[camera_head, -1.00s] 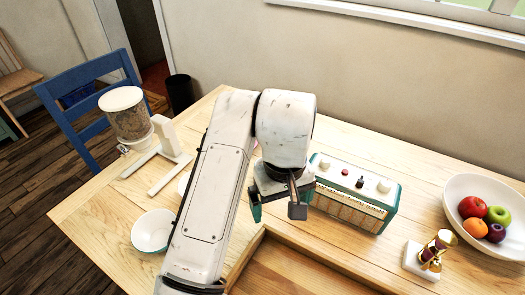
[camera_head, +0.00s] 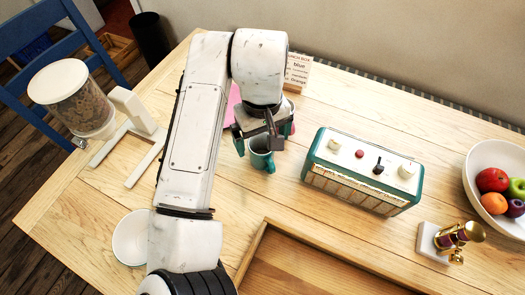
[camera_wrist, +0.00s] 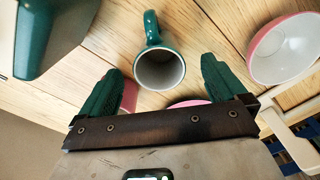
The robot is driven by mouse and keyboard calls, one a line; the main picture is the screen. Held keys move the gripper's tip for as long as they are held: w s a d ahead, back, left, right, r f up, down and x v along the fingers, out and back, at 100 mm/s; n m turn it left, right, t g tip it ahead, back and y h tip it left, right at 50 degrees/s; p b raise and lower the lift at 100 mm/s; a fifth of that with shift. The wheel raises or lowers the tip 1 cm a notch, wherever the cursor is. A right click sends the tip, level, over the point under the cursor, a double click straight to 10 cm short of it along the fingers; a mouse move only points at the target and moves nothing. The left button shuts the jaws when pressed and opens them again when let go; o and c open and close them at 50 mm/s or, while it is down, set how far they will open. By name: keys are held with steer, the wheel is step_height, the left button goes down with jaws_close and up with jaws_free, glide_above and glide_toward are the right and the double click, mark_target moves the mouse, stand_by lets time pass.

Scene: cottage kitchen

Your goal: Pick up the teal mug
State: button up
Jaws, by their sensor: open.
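The teal mug (camera_head: 261,154) stands upright on the wooden table, partly hidden under my gripper in the head view. In the wrist view the mug (camera_wrist: 160,68) shows its pale grey inside, with its handle pointing to the top of the picture. My gripper (camera_wrist: 157,85) is open and empty. Its two teal-padded fingers point toward the mug, one on each side of the mug's near rim in the picture. In the head view my gripper (camera_head: 256,142) hangs over the table just behind the mug. I cannot tell whether the fingers touch it.
A teal and white radio-like box (camera_head: 362,170) stands right of the mug. A pink-and-white bowl (camera_wrist: 285,50) lies near in the wrist view. A white bowl (camera_head: 131,238), cereal dispenser (camera_head: 75,98), fruit bowl (camera_head: 476,185), brass item (camera_head: 456,238) and tray edge (camera_head: 300,245) surround.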

glide_above(263, 150)
steer(key=s, duration=0.3)
steer(key=shift+s+d+f, duration=0.1)
steer(key=shift+f, duration=2.65)
steer(key=c, duration=1.2)
